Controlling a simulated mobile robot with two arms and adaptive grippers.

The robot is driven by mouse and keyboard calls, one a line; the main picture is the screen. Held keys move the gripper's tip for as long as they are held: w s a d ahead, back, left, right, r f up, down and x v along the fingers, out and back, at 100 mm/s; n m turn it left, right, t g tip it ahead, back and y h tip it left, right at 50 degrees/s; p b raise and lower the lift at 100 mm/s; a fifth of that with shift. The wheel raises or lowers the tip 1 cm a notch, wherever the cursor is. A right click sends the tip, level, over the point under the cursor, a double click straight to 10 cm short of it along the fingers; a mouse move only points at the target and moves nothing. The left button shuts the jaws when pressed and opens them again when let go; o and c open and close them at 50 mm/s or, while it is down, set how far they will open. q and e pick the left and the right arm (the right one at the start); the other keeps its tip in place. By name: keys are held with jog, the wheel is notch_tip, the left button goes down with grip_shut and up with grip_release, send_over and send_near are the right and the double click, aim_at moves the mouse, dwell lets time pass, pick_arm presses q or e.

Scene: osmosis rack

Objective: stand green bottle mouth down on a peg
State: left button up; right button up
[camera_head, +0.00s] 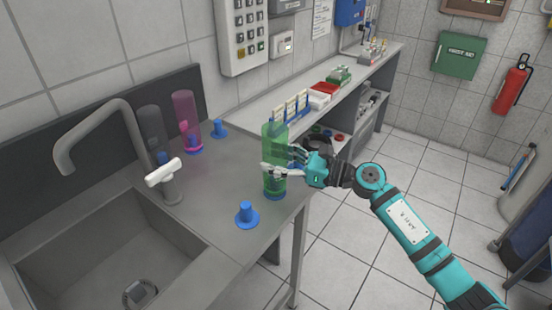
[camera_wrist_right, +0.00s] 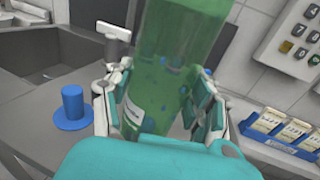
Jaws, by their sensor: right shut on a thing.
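The green bottle (camera_head: 274,141) is translucent and upright at the right end of the steel counter. My right gripper (camera_head: 274,172) is shut on its side, with a finger across its front. Blue shows at and just below the bottle's lower end, apparently a peg; I cannot tell if the bottle is seated on it. In the right wrist view the bottle (camera_wrist_right: 172,65) stands between the fingers of the right gripper (camera_wrist_right: 160,105). A free blue peg (camera_head: 246,213) stands in front and to the left; it also shows in the wrist view (camera_wrist_right: 73,105). My left gripper is out of view.
A pink bottle (camera_head: 184,112) and a dark grey bottle (camera_head: 150,128) stand on blue pegs at the back. Another bare blue peg (camera_head: 218,128) is behind. The faucet (camera_head: 97,115), a white-topped tap (camera_head: 165,175) and the sink (camera_head: 95,262) lie left. Racks line the back bench (camera_head: 262,105).

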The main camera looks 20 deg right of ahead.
jog(key=shift+f+b, duration=0.25)
jog(key=shift+b, duration=0.05)
dwell(0.5)
jog(key=o, duration=1.2)
jog(key=shift+o, duration=0.3)
jog(key=o, duration=0.3)
